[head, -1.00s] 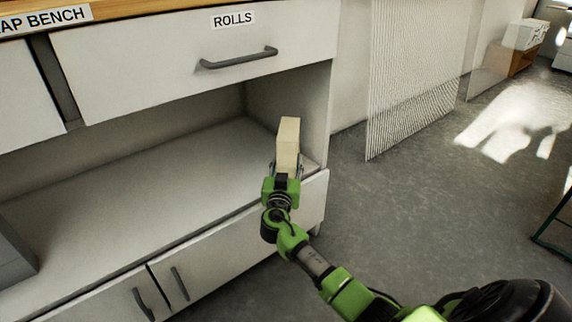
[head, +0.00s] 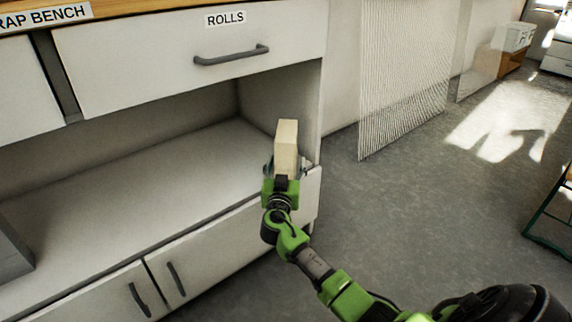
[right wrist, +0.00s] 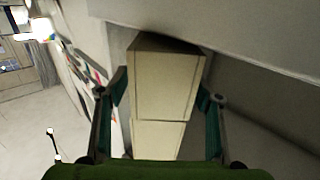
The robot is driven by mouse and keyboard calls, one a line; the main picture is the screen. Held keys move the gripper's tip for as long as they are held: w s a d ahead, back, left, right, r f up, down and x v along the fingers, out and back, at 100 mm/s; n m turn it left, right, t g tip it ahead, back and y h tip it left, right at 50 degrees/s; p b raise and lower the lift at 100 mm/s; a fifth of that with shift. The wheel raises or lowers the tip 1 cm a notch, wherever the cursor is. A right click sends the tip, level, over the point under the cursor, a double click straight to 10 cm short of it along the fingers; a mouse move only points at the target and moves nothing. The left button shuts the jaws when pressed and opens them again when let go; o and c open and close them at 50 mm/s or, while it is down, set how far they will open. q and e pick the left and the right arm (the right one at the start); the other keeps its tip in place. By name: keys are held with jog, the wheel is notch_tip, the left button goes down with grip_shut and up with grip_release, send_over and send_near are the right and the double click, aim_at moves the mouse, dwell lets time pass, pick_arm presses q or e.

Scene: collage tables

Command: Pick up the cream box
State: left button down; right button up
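The cream box (head: 286,146) stands upright at the right end of the open shelf bay in the head view, in front of the bay's side wall. My right gripper (head: 281,176) is at its near, lower end. In the right wrist view the cream box (right wrist: 165,82) fills the space between the two fingers of my right gripper (right wrist: 160,98), one finger against each side. A seam crosses its pale face. Whether its base touches the shelf is hidden by the gripper. My left gripper is not in view.
The shelf (head: 130,185) is mostly bare, with a grey object (head: 12,250) at its left end. The ROLLS drawer (head: 190,55) is above, cupboard doors (head: 165,275) below. A mesh panel (head: 402,80) stands right; the floor (head: 430,200) is open.

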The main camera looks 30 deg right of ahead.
jog(key=v, duration=1.2)
